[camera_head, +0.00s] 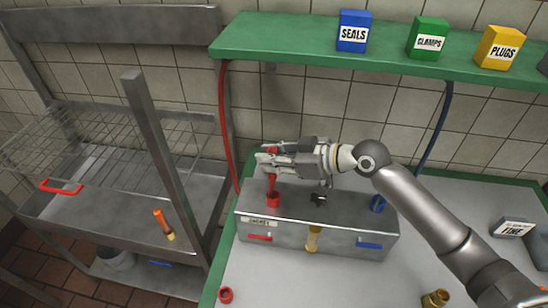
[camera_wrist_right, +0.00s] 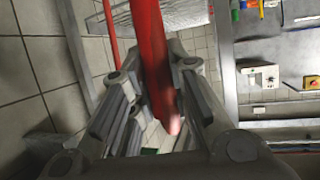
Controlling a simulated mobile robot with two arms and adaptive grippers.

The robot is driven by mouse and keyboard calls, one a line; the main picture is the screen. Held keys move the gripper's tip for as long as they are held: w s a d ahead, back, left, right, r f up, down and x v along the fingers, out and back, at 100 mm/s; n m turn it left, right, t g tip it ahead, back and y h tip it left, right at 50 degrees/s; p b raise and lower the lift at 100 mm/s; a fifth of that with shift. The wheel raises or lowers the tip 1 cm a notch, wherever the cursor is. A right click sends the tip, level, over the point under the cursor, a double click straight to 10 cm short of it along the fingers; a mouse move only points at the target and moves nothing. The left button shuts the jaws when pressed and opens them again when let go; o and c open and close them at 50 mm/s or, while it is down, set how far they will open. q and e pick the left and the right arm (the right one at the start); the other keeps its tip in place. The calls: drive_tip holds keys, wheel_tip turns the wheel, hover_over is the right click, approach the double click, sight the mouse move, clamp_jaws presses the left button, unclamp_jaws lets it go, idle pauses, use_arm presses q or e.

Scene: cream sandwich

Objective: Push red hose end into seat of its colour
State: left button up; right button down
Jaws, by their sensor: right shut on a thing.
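The red hose end (camera_head: 271,183) is upright in my right gripper (camera_head: 268,159). Its lower part reaches down to the red seat (camera_head: 273,201) at the left of the grey box's top (camera_head: 295,208); I cannot tell how deep it sits. In the right wrist view the red hose end (camera_wrist_right: 156,50) runs between the two fingers of the right gripper (camera_wrist_right: 160,120), which is shut on it. The red hose (camera_head: 224,125) hangs from the green shelf's left end. My left gripper is not in view.
A blue seat (camera_head: 378,203) is at the box's right, with a blue hose (camera_head: 436,130) hanging behind. A brass fitting (camera_head: 313,240) is at the box front. A red ring (camera_head: 226,295) and brass part (camera_head: 436,298) lie on the bench. The green shelf (camera_head: 300,45) overhangs behind.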

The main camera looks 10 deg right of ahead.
sight(273, 179)
drive_tip(key=shift+s+d+r, duration=0.1)
drive_tip(key=shift+s+r, duration=0.05)
drive_tip(key=shift+s, duration=0.1)
drive_tip(key=shift+w+f+b, duration=0.1)
drive_tip(key=shift+f+b, duration=0.35)
wheel_tip(273, 179, down, 2)
drive_tip(key=shift+f+b, duration=0.1)
drive_tip(key=shift+b, duration=0.8)
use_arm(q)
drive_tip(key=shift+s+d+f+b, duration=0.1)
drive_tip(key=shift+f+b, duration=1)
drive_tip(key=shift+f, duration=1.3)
use_arm(e)
drive_tip(key=shift+f, duration=1.4)
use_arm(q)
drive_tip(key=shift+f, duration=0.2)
use_arm(e)
drive_tip(key=shift+f, duration=0.1)
use_arm(q)
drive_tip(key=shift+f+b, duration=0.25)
drive_tip(key=shift+b, duration=0.25)
use_arm(e)
drive_tip(key=shift+f, duration=0.35)
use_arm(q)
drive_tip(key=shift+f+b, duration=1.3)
use_arm(e)
drive_tip(key=shift+f, duration=1.55)
